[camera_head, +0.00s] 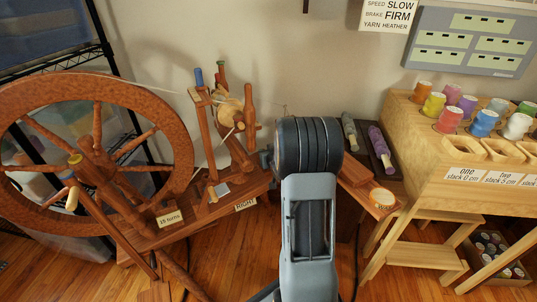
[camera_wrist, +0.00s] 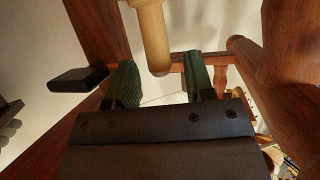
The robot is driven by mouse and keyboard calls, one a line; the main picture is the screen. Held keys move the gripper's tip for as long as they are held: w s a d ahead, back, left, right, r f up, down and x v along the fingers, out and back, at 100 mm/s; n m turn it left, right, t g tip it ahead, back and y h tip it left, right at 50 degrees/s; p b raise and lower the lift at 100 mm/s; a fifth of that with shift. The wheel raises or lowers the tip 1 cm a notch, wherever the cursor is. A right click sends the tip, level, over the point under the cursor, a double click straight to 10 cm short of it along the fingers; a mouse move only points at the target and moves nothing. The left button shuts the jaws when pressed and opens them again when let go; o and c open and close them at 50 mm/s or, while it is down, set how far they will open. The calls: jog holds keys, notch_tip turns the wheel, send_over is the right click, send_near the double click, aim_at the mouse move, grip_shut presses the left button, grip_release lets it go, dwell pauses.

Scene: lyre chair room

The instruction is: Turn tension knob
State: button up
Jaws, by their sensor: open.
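The wooden spinning wheel (camera_head: 97,150) stands at the left in the head view, with upright posts and a bobbin on its right side. A pale, round-ended wooden peg (camera_wrist: 152,35) comes down from the top of the wrist view. My gripper (camera_wrist: 160,62) is open, with a green pad on each side of the peg's lower end in the picture. Gaps show between the peg and both pads; I cannot tell how deep it lies between them. Which part is the tension knob is not certain. My arm hides the gripper in the head view.
Reddish wooden beams crowd the gripper in the wrist view. A sign (camera_head: 387,15) reads speed slow, brake firm, yarn heather. A wooden rack (camera_head: 440,150) with coloured spools stands at the right. A "RIGHT" label (camera_head: 245,205) and an "18 turns" label (camera_head: 169,217) sit on the wheel's base.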

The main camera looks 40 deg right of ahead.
jog(key=shift+c, duration=0.5)
grip_shut()
jog(key=shift+d+r+n+y+p, duration=0.1)
jog(key=shift+r+n+y+p, duration=0.25)
jog(key=shift+p, duration=0.6)
jog(key=shift+d+n+y+p, duration=0.1)
jog(key=shift+n+y+p, duration=0.5)
jog(key=shift+p, duration=0.65)
jog(key=shift+n+t+y+p, duration=0.25)
jog(key=shift+t+y+p, duration=0.05)
jog(key=shift+y+p, duration=0.2)
jog(key=shift+f+n+y, duration=0.25)
jog(key=shift+n, duration=0.05)
jog(key=shift+o, duration=0.5)
grip_release()
